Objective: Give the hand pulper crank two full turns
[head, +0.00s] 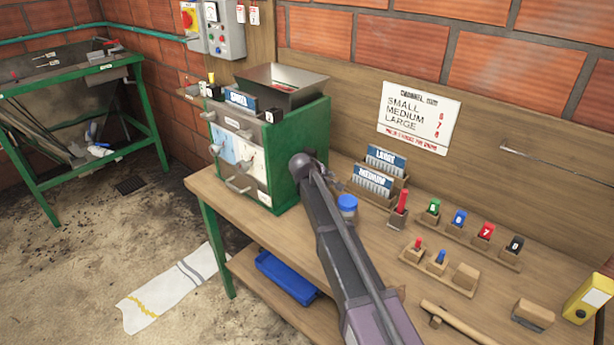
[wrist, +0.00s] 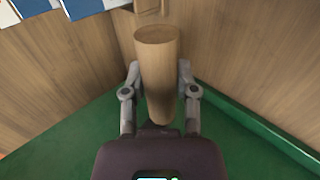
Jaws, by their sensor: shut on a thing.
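The hand pulper (head: 312,145) is a green box with a steel hopper (head: 283,84) on top, standing at the left end of the wooden bench. My arm reaches up to its right side in the head view, and its wrist hides most of the crank there. In the wrist view a thick wooden crank handle (wrist: 158,50) stands between the two fingers of my gripper (wrist: 158,82). The gripper is shut on this handle, with one finger on each side. Green metal of the pulper (wrist: 75,132) shows below the handle. The crank's arm and pivot are hidden.
Several coloured tags (head: 459,219), wooden blocks and a mallet (head: 455,320) lie further right. A sign (head: 418,116) hangs on the wall behind. A green-framed table (head: 150,120) stands far left.

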